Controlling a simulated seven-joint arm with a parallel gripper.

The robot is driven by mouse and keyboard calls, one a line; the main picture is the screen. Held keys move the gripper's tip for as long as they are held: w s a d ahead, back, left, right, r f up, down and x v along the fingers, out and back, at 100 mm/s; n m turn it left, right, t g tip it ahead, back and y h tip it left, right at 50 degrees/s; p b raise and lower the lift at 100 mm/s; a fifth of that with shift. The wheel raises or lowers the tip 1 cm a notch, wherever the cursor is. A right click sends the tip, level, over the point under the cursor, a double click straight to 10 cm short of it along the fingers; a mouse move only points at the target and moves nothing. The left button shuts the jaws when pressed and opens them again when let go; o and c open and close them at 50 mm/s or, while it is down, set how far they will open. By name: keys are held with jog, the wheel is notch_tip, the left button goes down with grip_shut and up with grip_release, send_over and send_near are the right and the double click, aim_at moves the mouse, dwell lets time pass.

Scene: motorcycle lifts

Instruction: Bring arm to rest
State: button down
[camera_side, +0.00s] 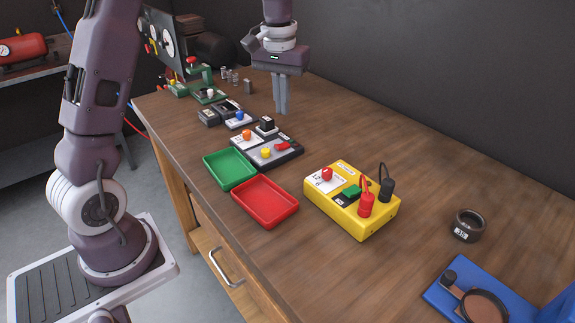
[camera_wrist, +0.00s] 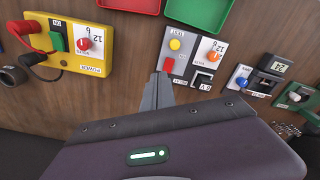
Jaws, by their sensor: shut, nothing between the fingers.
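My gripper (camera_side: 281,108) hangs pointing down over the wooden workbench (camera_side: 390,150), behind the grey control box (camera_side: 292,157) in the side view. Its two fingers are together with nothing between them. In the wrist view the shut fingers (camera_wrist: 157,88) show at the centre, close to the lower edge of the control box (camera_wrist: 185,50) in the picture. I cannot tell the exact height of the fingertips above the bench.
A green tray (camera_side: 230,168), a red tray (camera_side: 266,201) and a yellow power box (camera_side: 352,199) with plugged leads stand near the front. Several small switch boxes (camera_side: 239,119) lie to the left. A dark ring (camera_side: 468,225) and a blue device (camera_side: 440,292) are at right. The back middle is clear.

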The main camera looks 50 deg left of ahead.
jog(key=s+d+r+m+t, duration=0.2)
jog(key=s+d+r, duration=0.55)
jog(key=s, duration=0.25)
jog(key=s+d+f+m+t, duration=0.1)
jog(key=s+d, duration=0.1)
jog(key=s, duration=0.6)
jog(key=s+d+f+m+t, duration=0.1)
jog(key=s+d+m+t, duration=0.1)
jog(key=s, duration=0.6)
jog(key=shift+s+d, duration=0.2)
jog(key=shift+d, duration=0.55)
